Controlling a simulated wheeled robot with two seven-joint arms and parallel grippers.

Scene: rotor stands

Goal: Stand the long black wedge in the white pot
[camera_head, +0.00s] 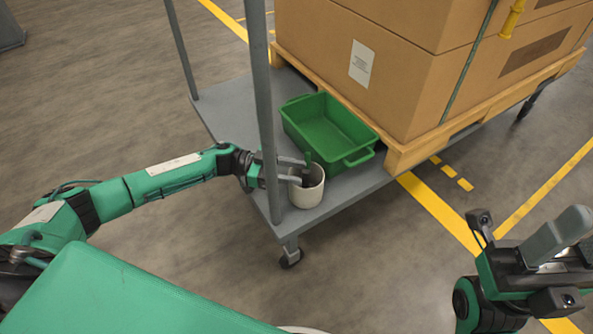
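The white pot (308,194) stands on the grey cart deck near its front corner. A narrow dark piece, which looks like the long black wedge (307,162), stands nearly upright in the pot with its top above the rim. Its lower end is hidden inside the pot. My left gripper (301,171) reaches in from the left at the pot's rim. Its two fingers are visibly apart, with the dark piece at their tips; I cannot tell whether they touch it. My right gripper (562,238) is at the lower right, far from the pot, and its finger gap is unclear.
A green tray (326,134) sits behind the pot on the cart (232,101). Large cardboard boxes (400,85) on a wooden pallet (412,151) fill the cart's right side. A grey cart post (264,110) rises just beside my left gripper. Floor in front is clear.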

